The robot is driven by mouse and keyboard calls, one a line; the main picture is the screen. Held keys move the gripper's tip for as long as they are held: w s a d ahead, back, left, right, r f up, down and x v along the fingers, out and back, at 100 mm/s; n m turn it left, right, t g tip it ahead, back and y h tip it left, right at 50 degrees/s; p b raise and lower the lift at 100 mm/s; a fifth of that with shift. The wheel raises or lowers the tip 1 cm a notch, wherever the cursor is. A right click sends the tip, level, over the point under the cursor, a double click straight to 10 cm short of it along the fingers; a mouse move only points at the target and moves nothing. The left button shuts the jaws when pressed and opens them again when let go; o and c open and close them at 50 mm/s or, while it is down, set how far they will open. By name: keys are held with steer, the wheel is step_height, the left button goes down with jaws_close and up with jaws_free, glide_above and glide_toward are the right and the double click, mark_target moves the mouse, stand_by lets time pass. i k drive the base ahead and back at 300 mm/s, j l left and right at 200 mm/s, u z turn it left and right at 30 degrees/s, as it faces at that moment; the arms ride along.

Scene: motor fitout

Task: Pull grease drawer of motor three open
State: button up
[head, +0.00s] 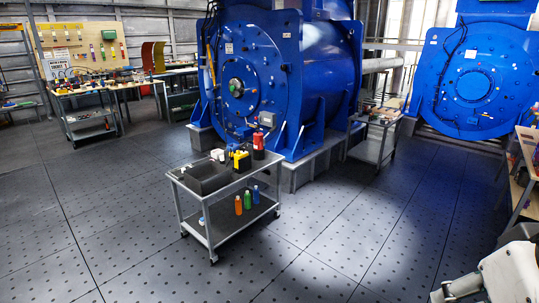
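A large blue motor (246,65) stands in the middle on a pale plinth. A second blue motor (470,85) stands at the far right. I see no readable number on either, so I cannot tell which is motor three. A small grey box (267,119) sits low on the middle motor's front. No grease drawer can be made out. Part of my pale arm shows at the bottom right corner; my gripper is not in view.
A grey cart (221,207) with bins, bottles and tools stands before the middle motor. Another cart (372,150) stands at its right. Workbenches (95,91) line the back left, and a wooden bench (527,148) is at the right edge. The front floor is clear.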

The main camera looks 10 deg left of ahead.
mark_target(239, 133)
steer(key=i+j+u, duration=0.25)
steer(key=j+u, duration=0.15)
steer(key=i+j+u, duration=0.5)
steer(key=i+u, duration=0.3)
steer(key=i+j+u, duration=0.1)
steer(key=i+u, duration=0.15)
steer(key=u, duration=0.15)
steer(key=i+u, duration=0.3)
steer(key=i, duration=3.2)
steer(key=i+z, duration=0.25)
steer(key=i, duration=0.25)
steer(key=i+z, duration=0.25)
steer(key=i, duration=0.25)
steer(key=i+j+z, duration=0.1)
steer(key=i+z, duration=0.15)
steer(key=i, duration=0.2)
steer(key=i+j+z, duration=0.25)
steer(key=i, duration=0.25)
steer(key=i+l+z, duration=0.2)
steer(key=i+z, duration=0.75)
steer(key=i+j+z, duration=0.25)
steer(key=i+z, duration=0.25)
steer(key=i+j+z, duration=1.65)
steer(key=k+j, duration=0.05)
steer(key=k, duration=0.05)
